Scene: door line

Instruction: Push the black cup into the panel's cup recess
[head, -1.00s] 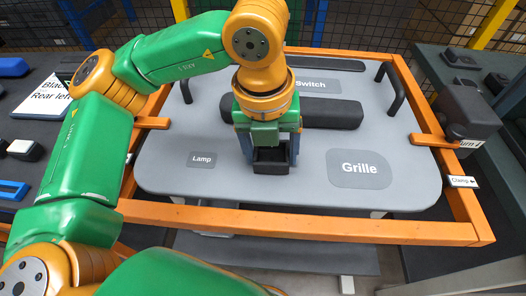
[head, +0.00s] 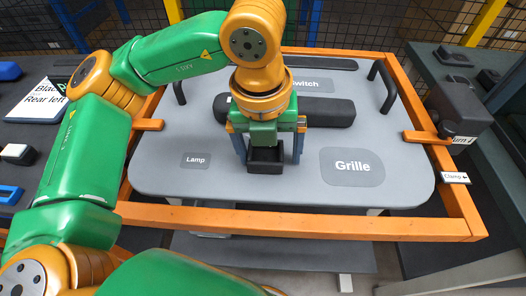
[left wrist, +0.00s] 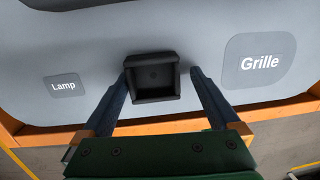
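The black cup (head: 265,168) is a small square, hollow cup at the panel (head: 225,190), between the Lamp label (head: 196,160) and the Grille label (head: 352,167). My left gripper (head: 268,158) is open, with its blue-grey fingers on both sides of the cup. In the left wrist view the cup (left wrist: 153,92) shows its open face, with a gap between it and the right finger; the left finger is close to or touching its side. The recess rim is hidden, and I cannot tell how deep the cup sits. My right gripper is not in view.
An orange frame (head: 300,222) surrounds the grey panel. A black padded bar (head: 325,113) lies behind the gripper, below the Switch label (head: 308,85). An orange clamp (head: 428,137) overlaps the right edge. Black handles (head: 388,88) stand at the back.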

